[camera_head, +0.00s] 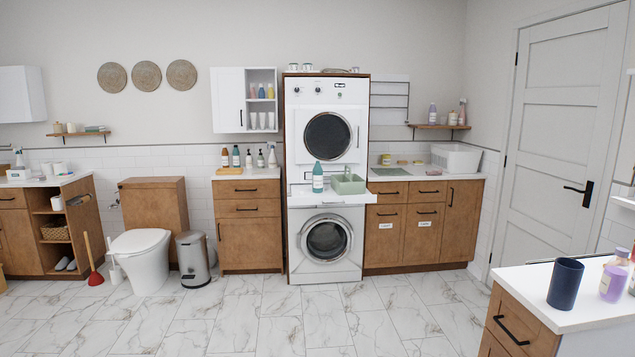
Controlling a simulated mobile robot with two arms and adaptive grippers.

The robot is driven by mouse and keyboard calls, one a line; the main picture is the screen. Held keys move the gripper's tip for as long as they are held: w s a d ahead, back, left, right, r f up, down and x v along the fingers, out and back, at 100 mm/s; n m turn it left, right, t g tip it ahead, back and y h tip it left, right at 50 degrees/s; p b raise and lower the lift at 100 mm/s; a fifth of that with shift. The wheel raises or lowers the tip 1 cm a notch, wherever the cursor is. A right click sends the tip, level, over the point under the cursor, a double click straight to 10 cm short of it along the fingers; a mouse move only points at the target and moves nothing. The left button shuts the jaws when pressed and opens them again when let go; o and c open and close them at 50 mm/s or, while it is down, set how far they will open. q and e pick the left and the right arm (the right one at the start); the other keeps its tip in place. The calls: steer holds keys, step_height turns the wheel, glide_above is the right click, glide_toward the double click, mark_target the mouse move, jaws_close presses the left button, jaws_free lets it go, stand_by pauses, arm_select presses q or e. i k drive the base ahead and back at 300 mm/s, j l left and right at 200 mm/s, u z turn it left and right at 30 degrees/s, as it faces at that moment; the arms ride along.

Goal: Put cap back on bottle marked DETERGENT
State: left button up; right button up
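A teal bottle (318,178) with a pale label stands upright on the white pull-out shelf (304,201) between the two stacked laundry machines. Several more bottles, including a brown one (225,157) and a dark one with a pale label (236,157), stand on the counter to its left. The lettering on all of these is too small to read, so I cannot tell which is marked DETERGENT. I cannot make out a loose cap. Neither of my grippers shows in the head view.
A pale green basin (347,184) sits beside the teal bottle on the shelf. The marble floor (330,325) before the machines is clear. A near counter (570,305) at right holds a dark blue cup (565,284) and a purple bottle (612,284). A bin (193,259) stands by the toilet.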

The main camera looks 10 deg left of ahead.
mark_target(318, 171)
steer(key=i+u, duration=0.1)
steer(key=i, duration=0.6)
steer(key=i+u, duration=0.1)
steer(key=i, duration=0.6)
steer(key=i+u, duration=0.1)
steer(key=i, duration=0.6)
steer(key=i+l+u, duration=0.1)
steer(key=i, duration=0.6)
steer(key=i+z, duration=0.1)
steer(key=i, duration=0.4)
steer(key=i+z, duration=0.1)
steer(key=i, duration=0.4)
steer(key=i+j+z, duration=0.15)
steer(key=i, duration=0.4)
steer(key=i+j+z, duration=0.1)
steer(key=i, duration=0.4)
steer(key=i+j+z, duration=0.1)
steer(key=i+j, duration=0.15)
steer(key=i, duration=0.25)
